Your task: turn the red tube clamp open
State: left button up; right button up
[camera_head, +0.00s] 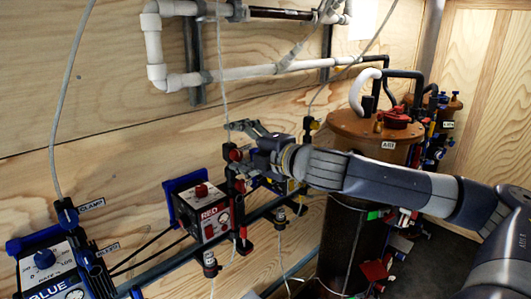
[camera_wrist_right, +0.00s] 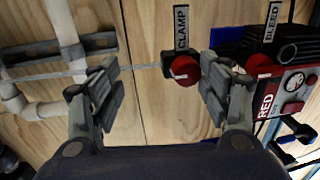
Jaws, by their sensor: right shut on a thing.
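The red tube clamp (camera_wrist_right: 186,70) is a round red knob with a pale mark, under a CLAMP label. It also shows in the head view (camera_head: 236,155). My right gripper (camera_wrist_right: 158,88) is shut on it, though the wrist view shows a gap between the knob and the left-hand finger. The knob sits close by the right-hand finger in that view. In the head view my right gripper (camera_head: 240,142) reaches in from the right, and its fingers partly cover the clamp. My left gripper is not in view.
The RED box (camera_head: 208,215) with a red knob stands just left of the clamp. The BLUE box (camera_head: 55,275) is at lower left. Brown cylinders (camera_head: 365,128) stand behind my arm. White pipes (camera_head: 205,78) run along the wooden wall above. A thin tube passes the clamp.

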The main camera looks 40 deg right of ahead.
jog(key=shift+s+r+t+b, duration=0.15)
jog(key=shift+s+r+b, duration=0.15)
jog(key=shift+r, duration=0.25)
jog(key=shift+s+r+t+b, duration=0.15)
jog(key=shift+s+r+b, duration=0.15)
jog(key=shift+r, duration=0.2)
jog(key=shift+c, duration=0.7)
jog(key=s, duration=0.1)
jog(key=s+b, duration=0.1)
jog(key=s, duration=0.1)
jog(key=shift+r, duration=0.4)
jog(key=shift+s+d+f+b, duration=0.1)
jog(key=shift+s+b, duration=1.45)
jog(key=shift+s, duration=0.6)
jog(key=shift+s+d+f+b, duration=0.1)
jog(key=shift+s+b, duration=1.45)
jog(key=shift+s, duration=0.55)
